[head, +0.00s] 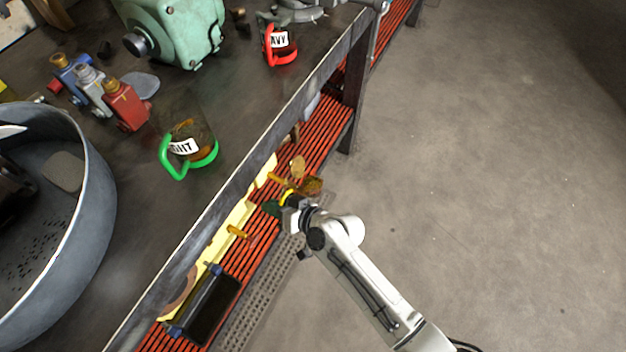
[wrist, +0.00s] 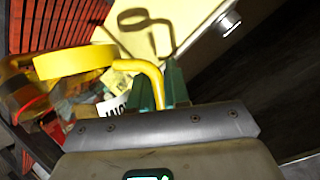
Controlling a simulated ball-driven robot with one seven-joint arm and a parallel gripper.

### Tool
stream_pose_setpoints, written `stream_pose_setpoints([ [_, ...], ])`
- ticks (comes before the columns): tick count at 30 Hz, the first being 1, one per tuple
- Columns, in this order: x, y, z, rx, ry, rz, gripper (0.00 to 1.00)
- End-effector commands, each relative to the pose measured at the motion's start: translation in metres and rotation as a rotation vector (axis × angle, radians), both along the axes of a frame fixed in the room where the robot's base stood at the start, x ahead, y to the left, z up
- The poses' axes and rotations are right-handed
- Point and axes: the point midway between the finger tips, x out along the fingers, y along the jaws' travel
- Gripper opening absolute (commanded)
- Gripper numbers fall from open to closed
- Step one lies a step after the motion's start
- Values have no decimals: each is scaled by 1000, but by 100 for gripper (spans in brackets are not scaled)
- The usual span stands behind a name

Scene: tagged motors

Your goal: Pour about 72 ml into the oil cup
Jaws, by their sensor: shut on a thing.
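My gripper (head: 284,203) is low beside the bench's front edge, above the lower shelf. Its green fingers (wrist: 158,92) are shut on the yellow handle of a clear jug. The jug's yellow rim band (wrist: 75,62) and part of a white label show in the wrist view; in the head view the jug (head: 313,185) looks amber and small. I cannot tell its fill level or tilt. A green-handled jug (head: 190,142) marked "GHT" and a red-handled jug (head: 280,47) marked "AVY" stand on the bench, with dark amber inside. I cannot identify the oil cup for sure.
A green motor (head: 178,30) stands at the back. Blue, grey and red small fittings (head: 125,104) stand left of the green-handled jug. A large grey pan (head: 95,205) fills the left. The red-slatted shelf (head: 325,125) holds yellow pieces and a black box (head: 210,308). Open floor lies right.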

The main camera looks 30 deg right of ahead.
Motion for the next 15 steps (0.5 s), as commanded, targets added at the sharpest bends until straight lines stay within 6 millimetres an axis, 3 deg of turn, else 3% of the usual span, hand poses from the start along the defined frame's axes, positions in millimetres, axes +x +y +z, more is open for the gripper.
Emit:
stream_pose_setpoints([
  [15, -7, 13, -45, -113, -64, 3, 0],
])
